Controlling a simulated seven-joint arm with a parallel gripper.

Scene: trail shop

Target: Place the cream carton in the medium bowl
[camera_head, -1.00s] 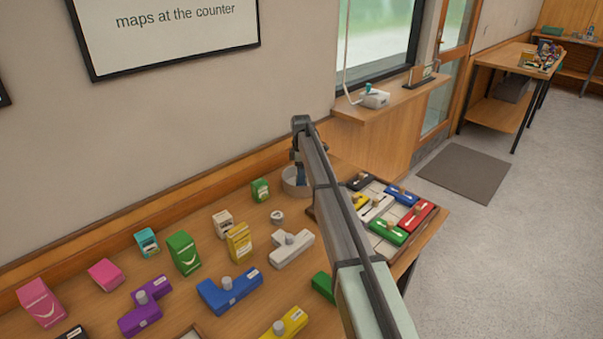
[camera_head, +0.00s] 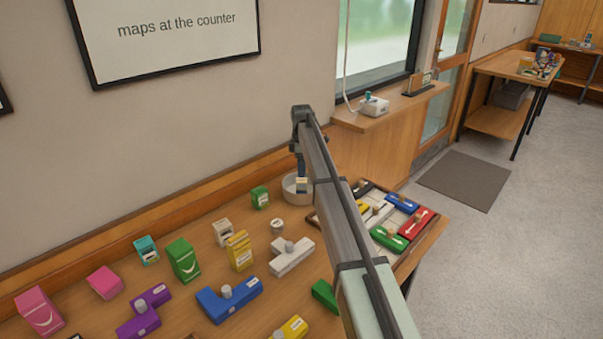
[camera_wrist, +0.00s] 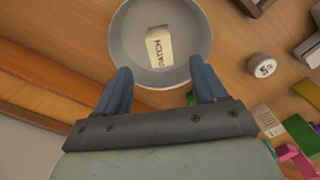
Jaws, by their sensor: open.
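The cream carton (camera_wrist: 159,47), with dark lettering on its side, lies inside the grey bowl (camera_wrist: 193,32) in the wrist view. In the head view the carton (camera_head: 303,184) shows small inside the pale round bowl (camera_head: 289,192), against the wall behind the table. My gripper (camera_wrist: 162,72) is open, its two blue-grey fingers apart and nothing between them. It is above the bowl, and the carton is clear of the fingers. In the head view my gripper (camera_head: 300,165) is partly hidden by my arm.
A cream-white box (camera_head: 222,232), a green box (camera_head: 260,197), a yellow box (camera_head: 239,250) and a white-grey T-shaped block (camera_head: 291,256) stand left of the bowl. A tray (camera_head: 420,236) of coloured blocks lies to the right. A small round tin (camera_wrist: 262,66) sits beside the bowl.

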